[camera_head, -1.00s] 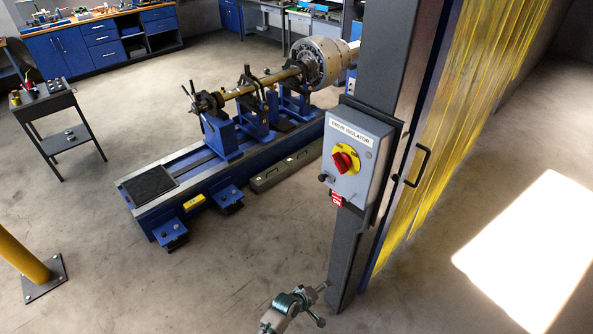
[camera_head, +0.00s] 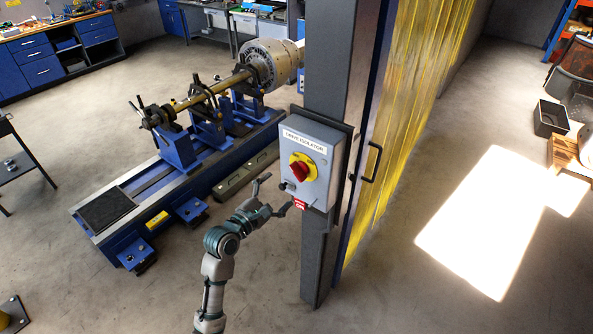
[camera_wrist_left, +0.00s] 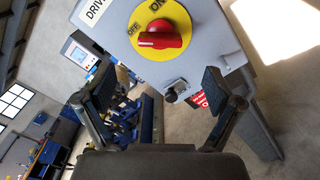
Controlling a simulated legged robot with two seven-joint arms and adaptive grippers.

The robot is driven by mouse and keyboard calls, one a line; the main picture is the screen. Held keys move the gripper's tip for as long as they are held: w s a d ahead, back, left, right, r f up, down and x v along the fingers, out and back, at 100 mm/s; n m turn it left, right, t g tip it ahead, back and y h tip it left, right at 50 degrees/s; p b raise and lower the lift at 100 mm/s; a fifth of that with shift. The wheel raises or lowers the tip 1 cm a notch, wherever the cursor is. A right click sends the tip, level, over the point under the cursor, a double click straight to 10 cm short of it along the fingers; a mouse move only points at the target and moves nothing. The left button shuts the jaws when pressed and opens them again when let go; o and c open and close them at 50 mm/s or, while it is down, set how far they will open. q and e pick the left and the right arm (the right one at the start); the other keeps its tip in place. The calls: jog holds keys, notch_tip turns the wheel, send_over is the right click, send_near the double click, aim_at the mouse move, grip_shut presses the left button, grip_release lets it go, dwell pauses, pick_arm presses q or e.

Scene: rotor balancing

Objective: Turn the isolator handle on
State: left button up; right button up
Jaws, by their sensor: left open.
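The drive isolator (camera_head: 318,150) is a grey box on a dark column, with a red handle (camera_head: 299,171) on a round yellow plate. In the left wrist view the red handle (camera_wrist_left: 160,36) lies roughly level in the picture, its white mark on the OFF side. ON is printed at the plate's top. My left gripper (camera_head: 276,193) is open and empty, below and left of the handle, apart from it. In the left wrist view its two fingers (camera_wrist_left: 150,90) spread below the handle. My right gripper is not in view.
The blue balancing machine (camera_head: 180,150) stands behind left. Floor in front is open.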

aim_at(295, 175)
pick_arm(q)
jog(key=x, duration=1)
jog(key=shift+d, duration=0.15)
jog(key=shift+p, duration=0.3)
jog(key=c, duration=1.2)
